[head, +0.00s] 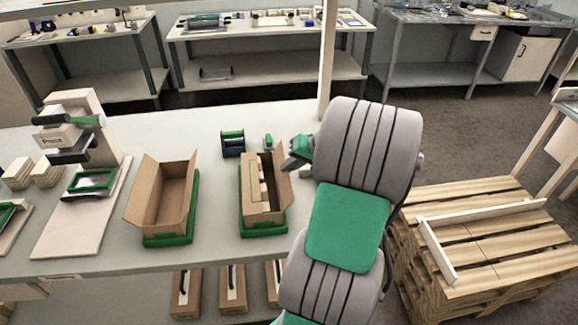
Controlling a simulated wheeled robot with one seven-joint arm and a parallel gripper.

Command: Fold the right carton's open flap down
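The right carton (247,201) is a brown cardboard box seated in a green holder (264,229) on the workbench. Pale pieces show inside it along its length. A flap (284,191) on its right long side stands up and leans outward. My gripper (290,164) is at the far right corner of this carton, close to the top of that flap. Its dark fingertips are small and partly merged with the wrist, so I cannot tell whether they touch the flap or how far apart they are.
A left carton (166,193), open and empty-looking, stands in another green holder. A dark tape dispenser (232,144) and a small green item (268,142) lie behind the right carton. A press (72,135) stands at the left. A post (327,60) rises behind my arm.

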